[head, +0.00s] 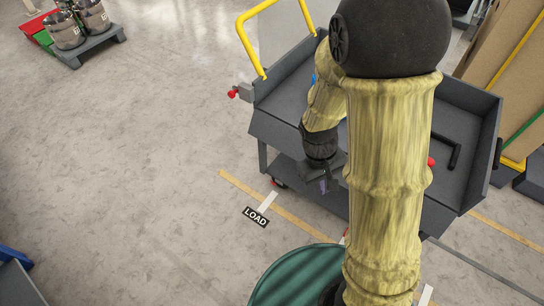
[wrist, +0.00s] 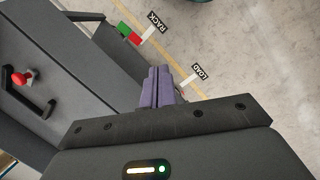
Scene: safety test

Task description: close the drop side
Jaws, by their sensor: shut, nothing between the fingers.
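A dark grey cart (head: 284,92) with a yellow push handle (head: 243,38) stands ahead, partly hidden by my arm. Its near long side carries a grey panel (head: 275,133); I cannot clearly tell whether this drop side is down or partly raised. A black bar handle (head: 452,155) and a red knob (head: 431,162) show to the right of my arm. In the wrist view the black handle (wrist: 42,102) and red knob (wrist: 22,77) lie on the left. My gripper (head: 325,186) is shut and empty, just in front of the near side; its purple fingers (wrist: 157,87) are together.
The cart has a lower shelf (head: 300,182) and a red-tipped fitting (head: 233,93) at its left corner. A green round top (head: 295,280) is at the near edge. A low grey platform with metal pots (head: 67,31) is far left. Open floor (head: 135,165) lies left.

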